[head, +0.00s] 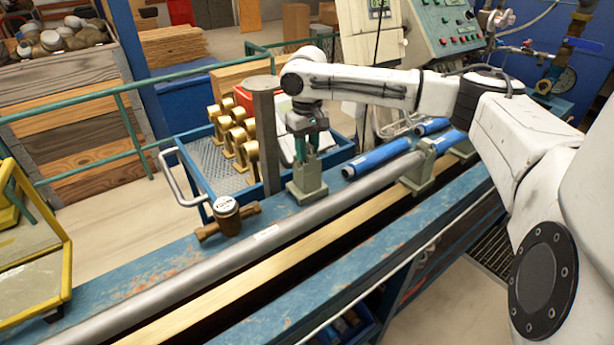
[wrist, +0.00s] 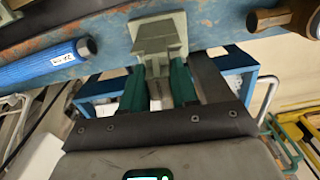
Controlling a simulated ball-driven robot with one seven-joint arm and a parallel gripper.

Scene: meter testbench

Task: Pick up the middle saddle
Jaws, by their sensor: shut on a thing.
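The middle saddle (head: 307,187), a grey-green block with a wide foot, is on the blue bench rail beside the long grey pipe. In the wrist view the saddle (wrist: 159,35) is at the top centre, ahead of the fingers. My gripper (head: 307,155) points down from above with its green fingers shut on the saddle's upper part. The fingers also show in the wrist view (wrist: 158,78), one on each side of the saddle's narrow upright. I cannot tell whether there is any gap under its foot.
A brass meter (head: 228,214) lies on the rail to the left. Blue tubes (head: 380,157) and another saddle (head: 419,170) are to the right. The grey pipe (head: 250,245) runs along the front. Behind, a blue cart (head: 205,165) holds several brass fittings, near a grey post (head: 266,135).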

